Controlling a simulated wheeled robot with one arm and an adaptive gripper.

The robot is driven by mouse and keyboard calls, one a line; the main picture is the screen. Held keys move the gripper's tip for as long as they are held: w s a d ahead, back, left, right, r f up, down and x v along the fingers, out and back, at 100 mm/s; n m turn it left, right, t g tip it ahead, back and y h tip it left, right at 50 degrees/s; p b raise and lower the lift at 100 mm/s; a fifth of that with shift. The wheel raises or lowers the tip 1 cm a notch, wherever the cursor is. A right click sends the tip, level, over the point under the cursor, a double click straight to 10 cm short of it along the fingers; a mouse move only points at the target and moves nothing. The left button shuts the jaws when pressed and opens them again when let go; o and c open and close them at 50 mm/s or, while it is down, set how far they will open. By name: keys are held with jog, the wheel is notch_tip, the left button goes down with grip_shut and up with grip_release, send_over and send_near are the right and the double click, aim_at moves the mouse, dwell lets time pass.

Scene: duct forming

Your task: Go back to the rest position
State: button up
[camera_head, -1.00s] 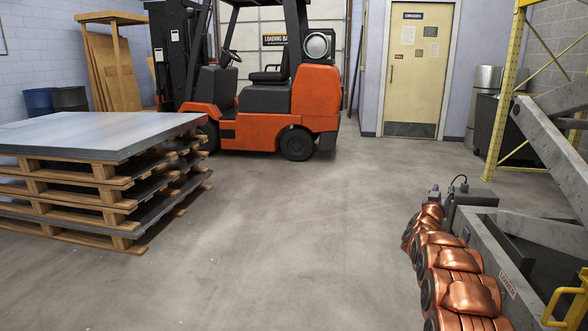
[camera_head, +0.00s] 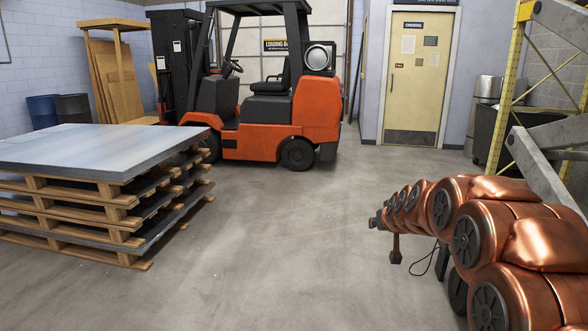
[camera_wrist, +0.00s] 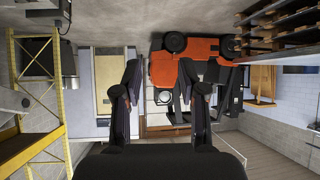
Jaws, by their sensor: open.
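In the wrist view, which is upside down, my gripper (camera_wrist: 160,100) has its two dark fingers apart with nothing between them. Beyond the fingers show an orange forklift (camera_wrist: 164,70) and the yellow door (camera_wrist: 110,85), both at a distance. In the head view my copper-coloured arm comes in from the lower right and stretches away over the floor. I cannot make out the fingers at its far end there.
A pallet stack topped with sheet metal (camera_head: 80,150) stands at the left. The forklift (camera_head: 270,125) is parked at the back. A yellow rack frame (camera_head: 510,100) stands at the right. The concrete floor (camera_head: 280,250) between them is clear.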

jog(key=s+a+r+g+p, duration=0.2)
jog(key=s+g+p, duration=0.2)
jog(key=s, duration=1.4)
jog(key=s+a+r+g+p, duration=0.2)
jog(key=s+g+p, duration=0.2)
jog(key=s, duration=1.4)
jog(key=s+a+r+g+p, duration=0.2)
jog(key=s+p, duration=0.4)
jog(key=s, duration=1.2)
jog(key=shift+r+g, duration=0.55)
jog(key=shift+g, duration=0.65)
